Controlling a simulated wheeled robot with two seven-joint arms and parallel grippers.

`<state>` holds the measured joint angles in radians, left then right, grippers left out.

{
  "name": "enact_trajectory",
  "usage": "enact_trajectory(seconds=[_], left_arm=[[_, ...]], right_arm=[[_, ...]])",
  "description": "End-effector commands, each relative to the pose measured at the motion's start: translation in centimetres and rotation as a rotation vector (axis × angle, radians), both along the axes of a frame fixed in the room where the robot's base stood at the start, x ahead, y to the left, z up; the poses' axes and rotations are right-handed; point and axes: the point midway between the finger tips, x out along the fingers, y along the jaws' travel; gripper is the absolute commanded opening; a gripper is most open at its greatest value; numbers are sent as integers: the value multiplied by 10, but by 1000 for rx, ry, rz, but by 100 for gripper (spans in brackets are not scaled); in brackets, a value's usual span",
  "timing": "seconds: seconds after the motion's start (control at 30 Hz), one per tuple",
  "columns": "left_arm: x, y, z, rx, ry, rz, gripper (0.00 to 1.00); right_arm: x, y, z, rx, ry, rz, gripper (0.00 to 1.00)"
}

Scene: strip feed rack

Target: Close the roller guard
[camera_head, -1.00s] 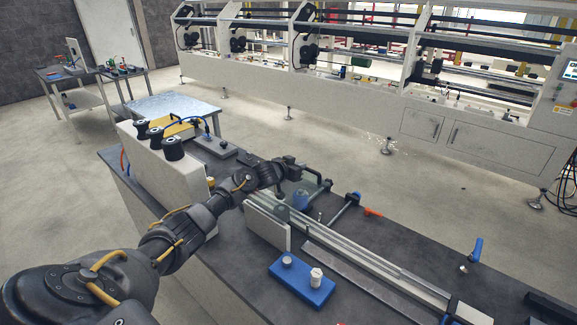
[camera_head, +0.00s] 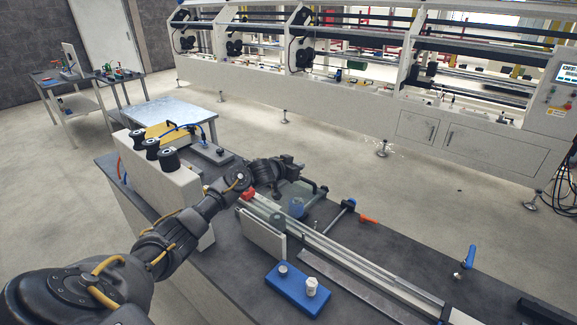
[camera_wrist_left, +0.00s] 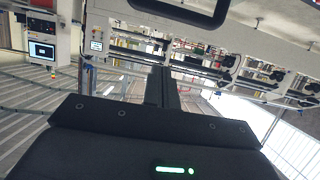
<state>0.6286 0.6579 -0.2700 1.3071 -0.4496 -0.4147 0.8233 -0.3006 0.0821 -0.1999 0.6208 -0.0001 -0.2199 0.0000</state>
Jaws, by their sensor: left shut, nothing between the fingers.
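The roller guard (camera_head: 293,188) looks like a small smoky, see-through cover with a dark bar at its right end, at the far end of the strip rail. A blue-grey roller (camera_head: 296,207) shows just in front of it. I cannot tell the guard's exact angle. My left gripper (camera_head: 298,166) is shut and empty, just behind and above the guard; touching or apart is unclear. In the left wrist view its shut fingers (camera_wrist_left: 161,88) point away, and a dark loop, perhaps the guard's bar (camera_wrist_left: 185,12), crosses the top edge.
A long metal rail (camera_head: 360,255) runs along the dark bench. A blue block (camera_head: 290,295) with two small pegs sits in front. A white box with black knobs (camera_head: 160,195) stands left of my arm. A red part (camera_head: 248,195) lies by my wrist. An orange-handled clamp (camera_head: 367,219) is to the right.

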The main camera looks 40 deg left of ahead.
Motion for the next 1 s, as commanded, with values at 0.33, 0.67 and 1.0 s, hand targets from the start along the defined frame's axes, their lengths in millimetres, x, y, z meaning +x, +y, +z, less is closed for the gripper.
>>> enact_trajectory(seconds=[0.33, 0.67, 1.0], left_arm=[[-48, 5, 21, 2, -2, 0, 0], [-57, 6, 27, 2, -1, 2, 0], [-59, 8, 27, 1, -1, 5, 0]], right_arm=[[0, -2, -14, -2, 1, 1, 62], [0, 1, -15, 2, 0, -1, 62], [7, 7, -15, 8, -8, -2, 62]])
